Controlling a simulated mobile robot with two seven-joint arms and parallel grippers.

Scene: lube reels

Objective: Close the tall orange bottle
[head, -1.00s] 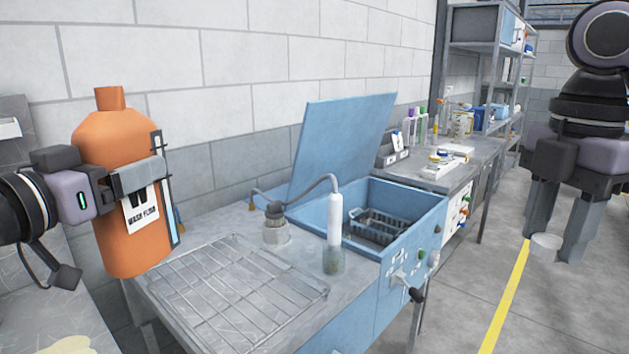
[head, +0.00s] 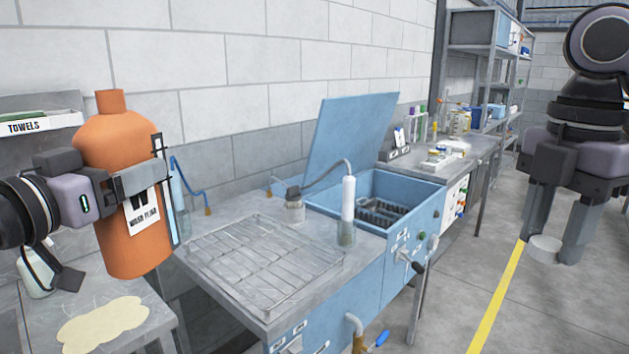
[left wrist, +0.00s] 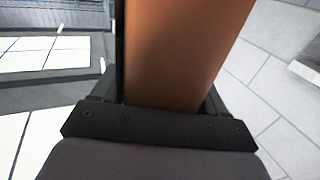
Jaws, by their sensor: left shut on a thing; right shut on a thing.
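The tall orange bottle (head: 122,232) is held upright in the air at the left of the head view, with a white label reading like "wash fluid". Its narrow neck (head: 110,102) shows no separate cap. My left gripper (head: 140,182) is shut around the bottle's body, and the bottle's orange side (left wrist: 185,50) fills the middle of the left wrist view. My right gripper (head: 546,248) is at the far right, pointing down, shut on a small light grey round cap (head: 544,250). The cap is far from the bottle.
A grey metal bench with a wire rack (head: 262,255) and a blue open-lidded tank (head: 400,215) stands in the middle. A side table with a pale yellow puddle (head: 102,325) is at lower left, below a towels shelf (head: 40,125). Open floor lies right.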

